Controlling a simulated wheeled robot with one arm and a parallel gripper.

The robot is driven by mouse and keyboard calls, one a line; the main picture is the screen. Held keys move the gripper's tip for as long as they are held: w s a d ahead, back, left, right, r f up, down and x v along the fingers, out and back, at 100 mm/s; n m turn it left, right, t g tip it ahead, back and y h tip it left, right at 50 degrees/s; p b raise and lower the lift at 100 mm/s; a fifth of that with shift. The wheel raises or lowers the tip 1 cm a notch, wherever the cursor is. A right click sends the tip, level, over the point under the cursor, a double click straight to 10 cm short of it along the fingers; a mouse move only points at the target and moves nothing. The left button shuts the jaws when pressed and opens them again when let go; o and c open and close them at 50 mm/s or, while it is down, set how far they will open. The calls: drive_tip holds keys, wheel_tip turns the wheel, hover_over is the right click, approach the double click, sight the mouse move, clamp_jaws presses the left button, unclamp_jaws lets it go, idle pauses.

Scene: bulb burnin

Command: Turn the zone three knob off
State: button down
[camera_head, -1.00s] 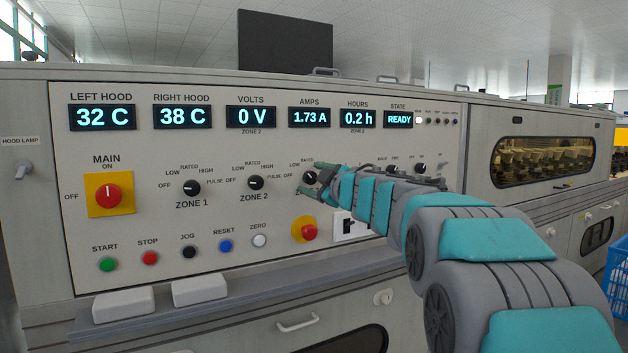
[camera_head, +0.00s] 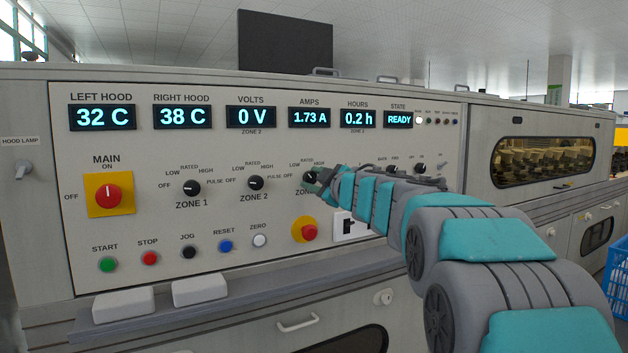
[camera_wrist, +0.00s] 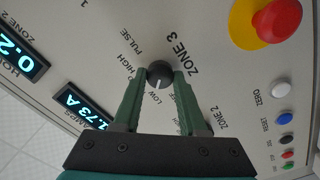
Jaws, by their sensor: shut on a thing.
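The zone three knob (camera_wrist: 159,73) is small, round and black with a white pointer line. In the wrist view it sits between the two green fingertips of my gripper (camera_head: 317,183), which is shut on it. The pointer line is turned toward the LOW label (camera_wrist: 152,98). HIGH and PULSE show at the knob's left in that view, and the OFF label is hidden behind a finger. In the head view the knob (camera_head: 310,176) is partly covered by my gripper, and its ZONE 3 label is mostly hidden.
The zone 2 knob (camera_head: 256,183) and zone 1 knob (camera_head: 191,188) are to the left on the same panel. A red knob on a yellow plate (camera_head: 309,231) is just below my gripper. The volts display (camera_head: 251,117) reads 0 V and the state display (camera_head: 398,119) reads READY.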

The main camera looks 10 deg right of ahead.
drive_tip(key=shift+n, duration=0.3)
drive_tip(key=n, duration=0.3)
drive_tip(key=shift+f, duration=0.1)
drive_tip(key=shift+n, duration=2.1)
drive_tip(key=shift+c, duration=2.2)
unclamp_jaws()
drive_tip(key=shift+s, duration=0.1)
drive_tip(key=v, duration=0.7)
drive_tip(key=shift+s, duration=0.3)
